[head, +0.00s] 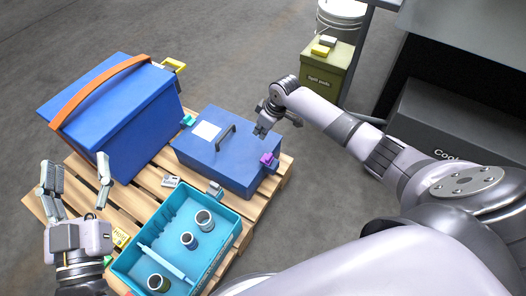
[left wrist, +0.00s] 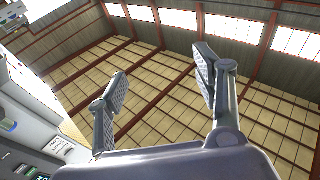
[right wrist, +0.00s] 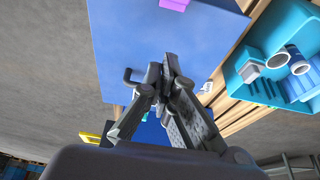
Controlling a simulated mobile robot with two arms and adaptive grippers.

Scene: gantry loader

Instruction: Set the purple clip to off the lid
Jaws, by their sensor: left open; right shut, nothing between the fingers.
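The purple clip (head: 267,160) sits at the right edge of the lid of a low blue box (head: 205,165). The lid carries a dark handle (head: 225,138) and a white label. Part of the clip also shows at the top of the right wrist view (right wrist: 175,4). My right gripper (head: 261,130) is shut and empty, above the lid's far right side, apart from the clip. In the right wrist view its fingertips (right wrist: 168,65) overlap the lid.
The boxes stand on a wooden pallet (head: 150,190). A large blue chest (head: 125,110) with an orange strap stands behind left. A teal crate (head: 125,262) with several cans is in front. A teal clip (head: 188,120) and a grey clip (head: 215,187) are at the box's edges.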

